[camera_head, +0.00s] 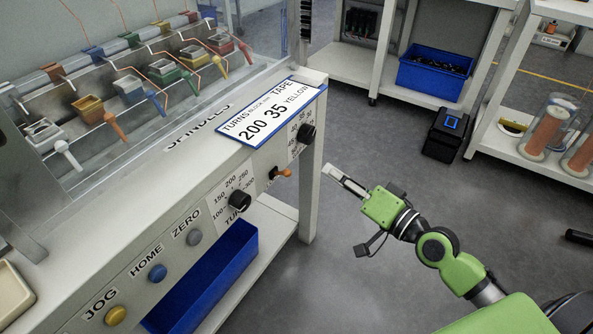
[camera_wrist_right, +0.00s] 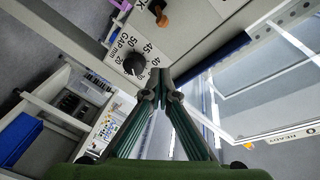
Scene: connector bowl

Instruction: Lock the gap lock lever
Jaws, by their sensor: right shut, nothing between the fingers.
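The gap lock lever (camera_head: 283,173) is a small orange lever on the machine's sloped front panel, between two black knobs. In the right wrist view the orange lever (camera_wrist_right: 161,19) shows near the top edge. The black gap knob (camera_head: 306,133) sits beside it, and in the wrist view the knob (camera_wrist_right: 134,64) is just beyond the fingertips. My right gripper (camera_head: 331,173) is shut and empty, in front of the panel and to the right of the lever, apart from it in the head view. My left gripper is not in view.
A black turns knob (camera_head: 240,201) and grey, blue and yellow buttons line the panel. A blue-edged sign (camera_head: 273,114) stands above the lever. A blue bin (camera_head: 205,285) is below the panel.

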